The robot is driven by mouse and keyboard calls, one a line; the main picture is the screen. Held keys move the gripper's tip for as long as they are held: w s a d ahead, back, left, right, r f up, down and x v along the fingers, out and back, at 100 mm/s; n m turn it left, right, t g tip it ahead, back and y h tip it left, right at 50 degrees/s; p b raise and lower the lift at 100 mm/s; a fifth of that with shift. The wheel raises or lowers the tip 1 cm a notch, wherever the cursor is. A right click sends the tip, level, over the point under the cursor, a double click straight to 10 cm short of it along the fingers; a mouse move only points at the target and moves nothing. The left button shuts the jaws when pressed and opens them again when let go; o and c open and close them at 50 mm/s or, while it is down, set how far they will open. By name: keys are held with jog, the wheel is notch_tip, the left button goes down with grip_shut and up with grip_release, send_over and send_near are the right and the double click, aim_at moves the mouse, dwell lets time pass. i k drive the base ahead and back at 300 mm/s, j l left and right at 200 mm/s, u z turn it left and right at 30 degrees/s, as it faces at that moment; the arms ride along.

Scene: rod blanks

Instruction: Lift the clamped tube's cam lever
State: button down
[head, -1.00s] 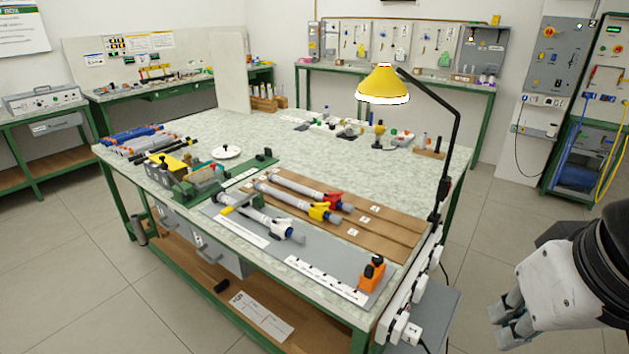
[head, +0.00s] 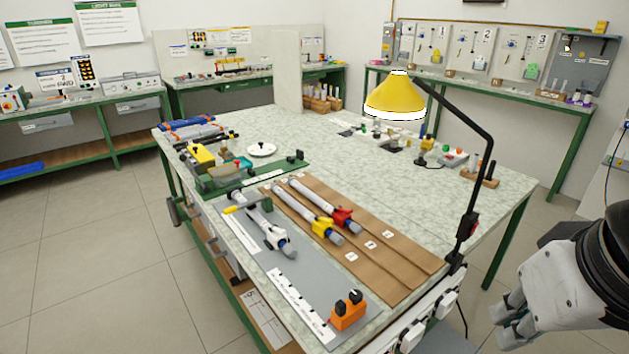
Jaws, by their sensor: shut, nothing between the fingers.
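Three grey tubes lie on the workbench. One (head: 262,220) lies on a grey mat (head: 262,262), with a white collar and lever (head: 278,238) near its front end and a yellow-handled part (head: 234,209) by its back end, which looks like the clamp. The other two lie on a brown board, one with a yellow lever (head: 324,228) and one with a red lever (head: 343,216). Whether the white lever is raised is too small to tell. My gripper (head: 508,322) is shut and empty at the lower right, off the bench and well away from the tubes.
A yellow lamp (head: 396,97) on a black arm stands at the bench's right edge, between my gripper and the tubes. An orange block (head: 348,312) with black knobs sits at the mat's front end. Power strips line the near right edge. The brown board's (head: 400,262) front is clear.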

aim_at(280, 231)
jog(key=i+l, duration=0.25)
jog(key=i+l+u, duration=0.15)
jog(key=l, duration=0.3)
jog(key=i+l, duration=0.3)
jog(key=i+l+u, duration=0.15)
jog(key=l, duration=0.3)
jog(key=i, duration=0.1)
